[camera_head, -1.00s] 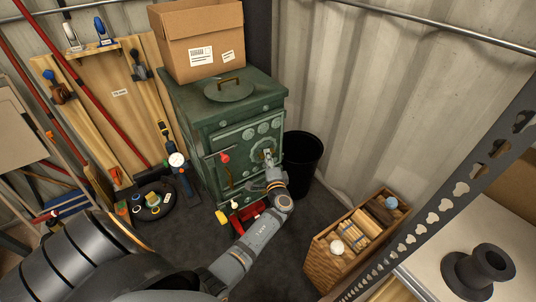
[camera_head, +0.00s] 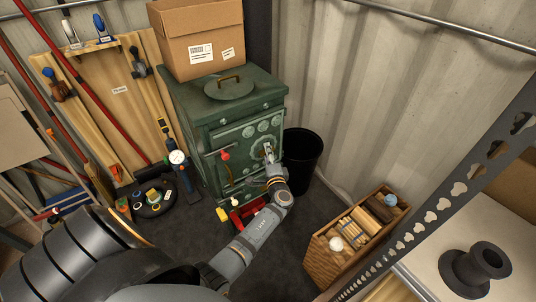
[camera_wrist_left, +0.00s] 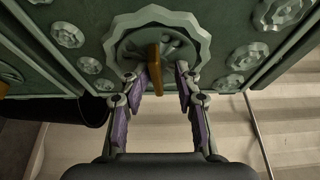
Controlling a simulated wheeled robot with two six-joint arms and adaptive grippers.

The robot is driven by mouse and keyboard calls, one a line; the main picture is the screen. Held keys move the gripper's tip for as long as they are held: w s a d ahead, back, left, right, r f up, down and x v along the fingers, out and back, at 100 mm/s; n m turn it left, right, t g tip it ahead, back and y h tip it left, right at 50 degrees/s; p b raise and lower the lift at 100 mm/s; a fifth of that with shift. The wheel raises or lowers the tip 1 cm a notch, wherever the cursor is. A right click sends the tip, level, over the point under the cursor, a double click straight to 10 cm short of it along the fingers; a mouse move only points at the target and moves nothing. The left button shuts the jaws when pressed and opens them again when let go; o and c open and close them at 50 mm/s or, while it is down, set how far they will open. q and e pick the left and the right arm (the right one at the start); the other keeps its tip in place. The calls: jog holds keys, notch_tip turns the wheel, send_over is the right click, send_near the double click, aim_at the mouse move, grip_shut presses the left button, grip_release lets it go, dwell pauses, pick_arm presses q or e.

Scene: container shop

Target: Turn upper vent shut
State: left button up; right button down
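The green stove (camera_head: 215,150) stands against the wall. A pale scalloped disc, seemingly the upper vent (camera_wrist_left: 195,28), is on its front, with an upright brass-coloured tab (camera_wrist_left: 155,68) across its middle. In the head view my left gripper (camera_head: 268,152) covers much of the disc. In the left wrist view the left gripper (camera_wrist_left: 157,85) is open, with one finger on each side of the tab. Gaps show between the tab and both fingers. My right gripper is not in view.
A red-knobbed handle (camera_head: 225,155) sticks out left of the disc. A cardboard box (camera_head: 200,45) sits on the stove. A black bin (camera_head: 302,160) stands close on the right, and a wooden crate (camera_head: 325,262) stands nearer. Dark floor is clear between crate and stove.

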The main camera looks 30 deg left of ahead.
pick_arm(q)
jog(key=shift+f, duration=0.1)
jog(key=v, duration=0.7)
jog(key=shift+s+d, duration=0.2)
